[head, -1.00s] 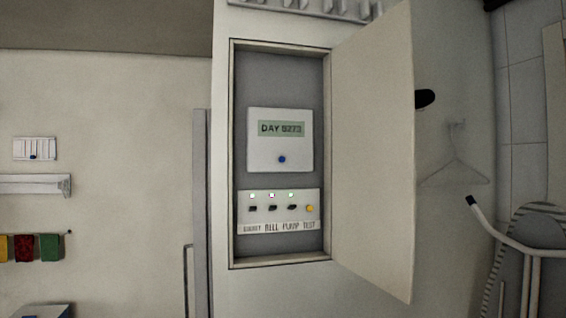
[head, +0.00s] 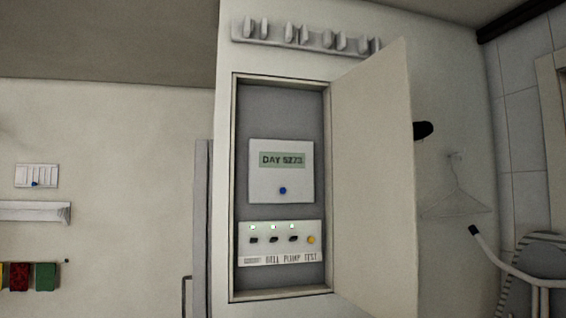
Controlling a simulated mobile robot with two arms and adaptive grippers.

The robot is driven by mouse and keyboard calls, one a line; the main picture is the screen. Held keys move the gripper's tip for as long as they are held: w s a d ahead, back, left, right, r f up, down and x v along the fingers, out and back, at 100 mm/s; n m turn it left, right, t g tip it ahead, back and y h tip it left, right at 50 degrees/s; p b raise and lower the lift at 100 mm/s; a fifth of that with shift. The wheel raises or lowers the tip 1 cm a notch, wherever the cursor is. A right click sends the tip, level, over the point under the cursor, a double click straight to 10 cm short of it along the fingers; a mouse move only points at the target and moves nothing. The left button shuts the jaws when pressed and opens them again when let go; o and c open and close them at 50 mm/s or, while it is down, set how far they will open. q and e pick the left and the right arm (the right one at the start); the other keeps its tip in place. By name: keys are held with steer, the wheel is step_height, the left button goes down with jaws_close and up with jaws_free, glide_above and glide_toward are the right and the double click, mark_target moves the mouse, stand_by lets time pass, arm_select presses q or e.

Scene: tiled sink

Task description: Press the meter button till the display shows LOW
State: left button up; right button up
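The meter (head: 265,182) is a white box inside an open wall cabinet (head: 234,180), in the middle of the head view. Its green display (head: 282,160) reads what looks like "DAY 5273". The blue meter button (head: 283,190) sits below the display, with nothing touching it. Neither of my grippers is in view.
Below the meter is a switch panel (head: 280,262) with several small switches, green lights and a yellow knob. The cabinet door (head: 372,170) stands open to the right. A hook rail (head: 305,38) is above, and a clothes hanger (head: 455,190) hangs to the right.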

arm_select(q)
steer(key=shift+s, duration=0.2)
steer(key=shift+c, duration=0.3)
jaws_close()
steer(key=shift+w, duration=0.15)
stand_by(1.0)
